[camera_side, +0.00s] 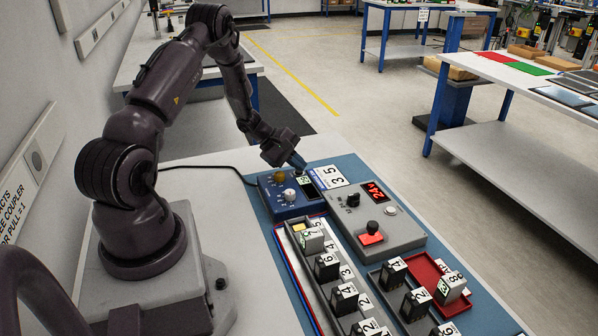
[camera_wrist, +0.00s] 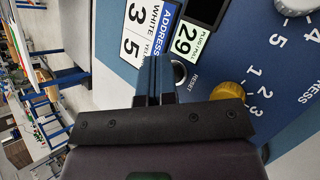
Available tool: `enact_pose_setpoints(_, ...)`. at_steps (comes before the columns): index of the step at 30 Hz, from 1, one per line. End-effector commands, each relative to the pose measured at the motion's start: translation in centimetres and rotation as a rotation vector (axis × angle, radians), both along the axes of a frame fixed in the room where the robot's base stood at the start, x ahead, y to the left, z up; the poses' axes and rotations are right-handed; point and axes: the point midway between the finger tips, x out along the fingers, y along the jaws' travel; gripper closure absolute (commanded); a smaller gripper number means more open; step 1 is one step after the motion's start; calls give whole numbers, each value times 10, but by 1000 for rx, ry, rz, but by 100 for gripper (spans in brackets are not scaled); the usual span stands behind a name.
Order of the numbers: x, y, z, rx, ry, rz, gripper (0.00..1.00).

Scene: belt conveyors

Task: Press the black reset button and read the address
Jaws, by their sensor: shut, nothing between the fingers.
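A blue box (camera_side: 284,208) stands on the blue mat, with a brass-coloured knob (camera_wrist: 228,91), a white knob (camera_side: 290,194) and a dark screen (camera_wrist: 208,10). A dark round button (camera_wrist: 179,72) sits near the RESET lettering in the wrist view, partly hidden behind my fingers. My gripper (camera_side: 297,163) is shut and empty, its fingertips over the box's far edge; contact with the button cannot be told. An address card (camera_wrist: 147,32) reads ADDRESS, WHITE 3, YELLOW 5. A green-edged label (camera_wrist: 186,39) reads 29. No reading shows on the visible part of the screen.
A grey box (camera_side: 400,232) with a red 24v display and a red switch plate (camera_side: 371,239) stands to the right. A grey rail (camera_side: 292,236) with several numbered blocks lies in front. A red tray (camera_side: 427,272) holds another block. A black cable runs behind the blue box.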

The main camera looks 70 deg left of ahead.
Motion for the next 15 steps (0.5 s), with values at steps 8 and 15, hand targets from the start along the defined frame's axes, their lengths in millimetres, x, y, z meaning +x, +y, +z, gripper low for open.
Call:
enact_pose_setpoints(8,0,0,13,-1,0,1,100)
enact_pose_setpoints(15,0,0,13,-1,0,0,100)
